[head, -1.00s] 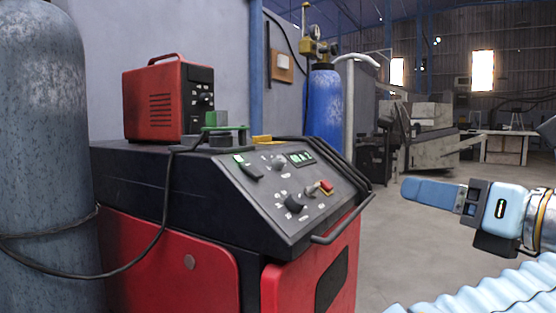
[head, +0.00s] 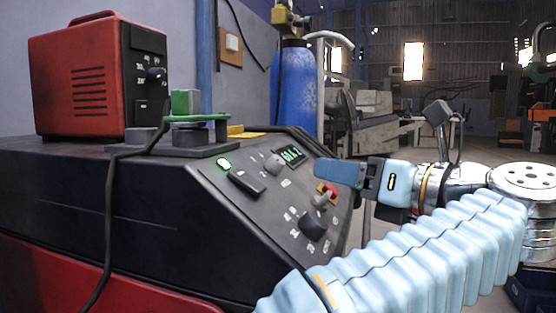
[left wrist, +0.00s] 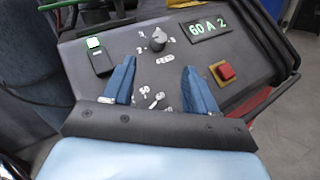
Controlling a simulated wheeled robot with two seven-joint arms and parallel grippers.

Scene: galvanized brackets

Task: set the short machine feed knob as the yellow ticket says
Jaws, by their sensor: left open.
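The red and black machine's sloping panel (head: 222,188) carries the feed knob (head: 273,164), a grey knob with numbers around it. In the left wrist view the knob (left wrist: 158,40) has the label FEED below it; its exact setting is unclear. The lit display (left wrist: 209,27) reads "60 A 2". My left gripper (head: 322,172) is by the panel's right side in the head view. In the left wrist view its two blue fingers (left wrist: 158,66) are apart and empty, with the feed knob beyond their tips. A yellow piece (head: 246,132) lies behind the panel; no writing is legible. My right gripper is out of view.
The panel also has a dark knob (head: 313,226), a red button (left wrist: 226,72) and a green-lit switch (left wrist: 94,43). A red box unit (head: 80,82) and a green clamp-like part (head: 196,117) stand on top. A blue cylinder (head: 294,85) stands behind.

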